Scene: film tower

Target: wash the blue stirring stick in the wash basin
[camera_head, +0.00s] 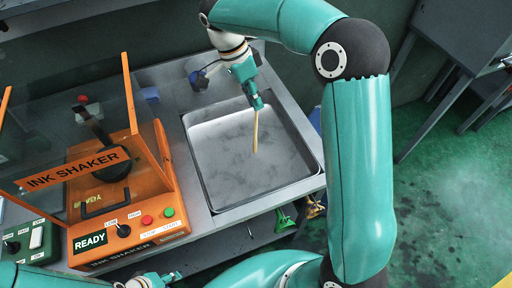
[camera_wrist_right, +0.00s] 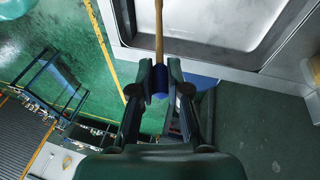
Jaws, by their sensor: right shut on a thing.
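My right gripper (camera_head: 257,103) is shut on the blue stirring stick, a thin wooden shaft (camera_head: 256,134) with a blue part at the jaws. The right wrist view also shows the stick (camera_wrist_right: 158,32), with its blue part (camera_wrist_right: 158,80) between the fingers (camera_wrist_right: 160,78). The shaft points down over the wash basin (camera_head: 216,205), a wide square metal basin with a mottled grey inside. I cannot tell whether its lower end touches the bottom or any liquid. My left gripper (camera_head: 170,277) is at the bottom edge, small and partly cut off, empty as far as I see.
An orange ink shaker (camera_head: 160,205) with a clear cover stands left of the basin, its sign reading READY. A green control box (camera_head: 38,243) is at the lower left. A green item (camera_head: 285,221) hangs at the basin's front. A grey cabinet (camera_head: 462,42) stands at the upper right.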

